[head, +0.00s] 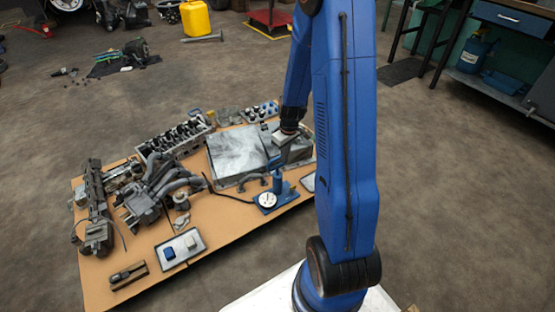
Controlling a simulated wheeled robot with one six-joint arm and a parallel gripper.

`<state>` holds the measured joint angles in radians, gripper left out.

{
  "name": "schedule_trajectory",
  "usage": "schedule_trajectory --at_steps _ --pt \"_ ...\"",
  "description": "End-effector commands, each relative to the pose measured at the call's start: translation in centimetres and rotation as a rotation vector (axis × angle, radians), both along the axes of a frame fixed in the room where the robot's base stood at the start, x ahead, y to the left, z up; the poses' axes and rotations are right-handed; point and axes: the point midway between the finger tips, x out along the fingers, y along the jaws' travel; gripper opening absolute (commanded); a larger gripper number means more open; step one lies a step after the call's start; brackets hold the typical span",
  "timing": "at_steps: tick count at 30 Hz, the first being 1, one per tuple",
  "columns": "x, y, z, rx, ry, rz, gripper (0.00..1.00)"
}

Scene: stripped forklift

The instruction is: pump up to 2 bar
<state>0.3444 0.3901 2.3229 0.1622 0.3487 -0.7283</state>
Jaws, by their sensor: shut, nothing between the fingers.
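A small blue hand pump (277,183) stands on the brown board, near its front right. A round white gauge (267,199) sits on the pump's blue base; its needle is too small to read. A dark hose or cable runs left from the pump over the board. My blue arm reaches down from the top, and my gripper (284,139) is above and slightly right of the pump, close to its top. The gripper is shut with nothing between its fingers. Whether it touches the pump handle I cannot tell.
The brown board (222,228) carries a grey metal cover (237,153), an engine block (176,138), manifold parts (165,185) and a small tray (199,238) with a blue and a white block. A workbench (512,17) stands at the right.

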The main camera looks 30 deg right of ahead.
Motion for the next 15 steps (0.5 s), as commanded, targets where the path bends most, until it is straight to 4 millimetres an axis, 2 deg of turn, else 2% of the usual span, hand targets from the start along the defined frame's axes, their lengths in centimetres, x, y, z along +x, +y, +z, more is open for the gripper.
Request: schedule_trajectory --at_steps 15 --pt "-0.8 -0.2 8.8 -0.001 -0.003 -0.001 0.0"
